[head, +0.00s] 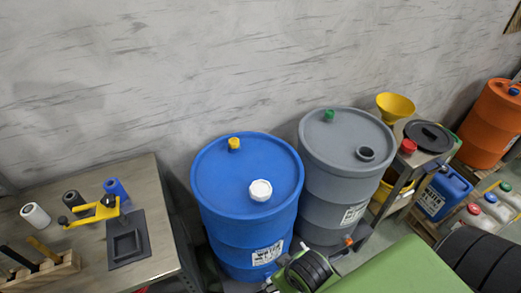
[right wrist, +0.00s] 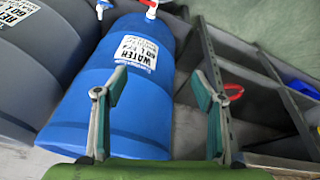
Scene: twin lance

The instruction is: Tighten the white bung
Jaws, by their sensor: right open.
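The white bung (head: 260,190) sits on the near right part of the blue drum's (head: 220,180) lid. A yellow bung (head: 234,144) is at the far side of the same lid. My right gripper (right wrist: 158,100) is open, its two fingers spread wide with nothing between them. In the right wrist view the side of the blue drum (right wrist: 125,95), with its WATER label, lies behind the fingers; the white bung does not show there. I cannot make out the right gripper's fingers in the head view. My left gripper is not in view.
A grey drum (head: 345,145) with a green bung (head: 329,115) and an open hole stands close right of the blue one. A bench (head: 85,210) with a yellow tool (head: 97,211) is left. A yellow funnel (head: 395,106) and an orange drum (head: 490,120) are farther right.

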